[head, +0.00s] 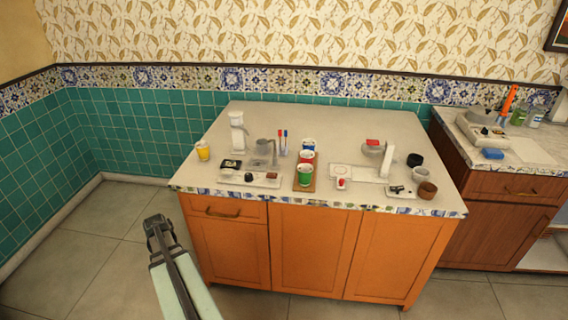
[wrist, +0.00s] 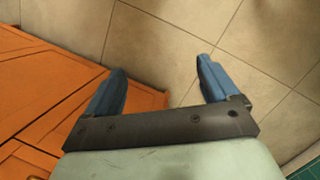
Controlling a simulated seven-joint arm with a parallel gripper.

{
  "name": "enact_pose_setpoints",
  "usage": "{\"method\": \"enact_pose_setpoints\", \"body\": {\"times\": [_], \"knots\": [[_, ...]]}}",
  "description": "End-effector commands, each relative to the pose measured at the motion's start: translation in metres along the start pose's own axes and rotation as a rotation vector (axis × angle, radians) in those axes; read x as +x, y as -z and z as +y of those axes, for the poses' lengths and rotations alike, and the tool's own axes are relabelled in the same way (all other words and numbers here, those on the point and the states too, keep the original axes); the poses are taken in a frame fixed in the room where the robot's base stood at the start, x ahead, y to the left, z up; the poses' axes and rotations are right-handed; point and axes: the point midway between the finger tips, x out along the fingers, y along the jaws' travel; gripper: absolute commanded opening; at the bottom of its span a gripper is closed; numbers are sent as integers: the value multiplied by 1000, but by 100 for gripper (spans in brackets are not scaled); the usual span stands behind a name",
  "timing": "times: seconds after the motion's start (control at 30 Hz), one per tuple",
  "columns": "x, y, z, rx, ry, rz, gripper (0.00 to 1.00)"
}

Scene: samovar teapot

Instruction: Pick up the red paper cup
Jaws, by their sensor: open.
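The red paper cup (head: 306,157) stands on the counter in the head view. It is the middle one of three cups in a row, between a blue cup (head: 308,144) behind it and a green cup (head: 305,175) in front. The green cup partly hides its lower side. My gripper (head: 158,222) is left of the orange cabinet, in front of the counter and well away from the cups. In the wrist view my gripper (wrist: 160,84) has its two blue fingers spread apart with only floor and cabinet beyond them. No cup shows in the wrist view.
The cups stand on a brown tray (head: 313,181) on the pale countertop (head: 340,117). A yellow cup (head: 203,150), a white dispenser (head: 237,132) and a grey pitcher (head: 265,150) stand to the left. A bowl (head: 374,147) and a brown pot (head: 427,190) are to the right. The counter's back is clear.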

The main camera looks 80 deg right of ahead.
Motion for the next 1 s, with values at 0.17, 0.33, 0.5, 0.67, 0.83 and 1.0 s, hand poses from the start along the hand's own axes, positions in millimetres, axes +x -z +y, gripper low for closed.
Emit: {"method": "enact_pose_setpoints", "body": {"times": [0.17, 0.33, 0.5, 0.67, 0.83, 1.0], "knots": [[-52, 30, 62, 122, 33, 43, 88], [-97, 48, 125, 219, 62, 87, 88], [-139, 60, 192, 293, 91, 138, 88], [-176, 68, 258, 337, 115, 196, 88], [-212, 71, 332, 354, 134, 273, 88], [-245, 70, 409, 338, 139, 366, 88]]}}
